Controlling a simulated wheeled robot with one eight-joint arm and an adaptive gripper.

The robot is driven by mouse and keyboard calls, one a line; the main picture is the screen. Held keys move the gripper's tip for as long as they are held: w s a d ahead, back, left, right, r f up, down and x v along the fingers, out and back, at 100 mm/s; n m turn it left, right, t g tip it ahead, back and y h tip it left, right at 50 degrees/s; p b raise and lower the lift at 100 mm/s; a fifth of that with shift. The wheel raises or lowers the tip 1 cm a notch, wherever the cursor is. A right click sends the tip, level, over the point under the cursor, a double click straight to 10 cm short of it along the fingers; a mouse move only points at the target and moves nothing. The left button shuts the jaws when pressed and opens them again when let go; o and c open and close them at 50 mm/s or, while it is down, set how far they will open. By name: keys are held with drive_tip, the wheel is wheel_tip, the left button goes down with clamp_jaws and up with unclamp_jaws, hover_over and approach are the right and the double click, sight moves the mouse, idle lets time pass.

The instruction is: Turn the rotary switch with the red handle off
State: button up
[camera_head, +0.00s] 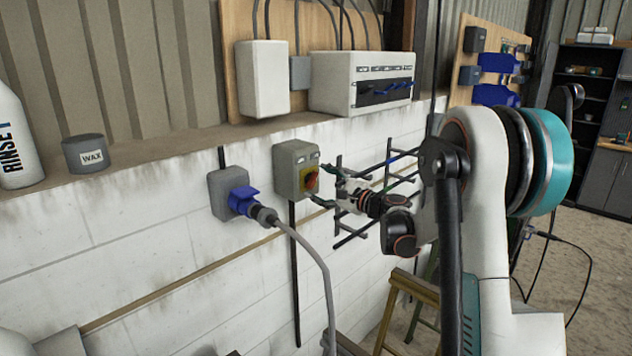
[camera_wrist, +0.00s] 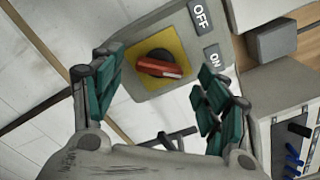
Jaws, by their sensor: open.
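The rotary switch is a grey box (camera_head: 296,158) on the white wall, with a yellow plate and a red handle (camera_head: 311,180). In the wrist view the red handle (camera_wrist: 158,68) lies nearly level across the yellow plate (camera_wrist: 140,88), its pale-marked right end towards the side of the ON label (camera_wrist: 212,57). The OFF label (camera_wrist: 199,15) is above. My gripper (camera_head: 324,186) is open in front of the switch. In the wrist view its teal finger pads (camera_wrist: 158,84) stand to the left and right of the handle, with gaps visible on both sides. Actual contact cannot be seen.
A blue plug (camera_head: 242,200) with a grey cable sits in a socket box left of the switch. A ledge (camera_head: 150,152) runs above, with a wax tin (camera_head: 86,153). A black wire rack (camera_head: 372,190) is on the wall behind my gripper.

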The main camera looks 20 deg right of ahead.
sight(313, 180)
drive_tip(key=shift+x, duration=1.45)
drive_tip(key=c, duration=1.1)
drive_tip(key=shift+o, duration=0.2)
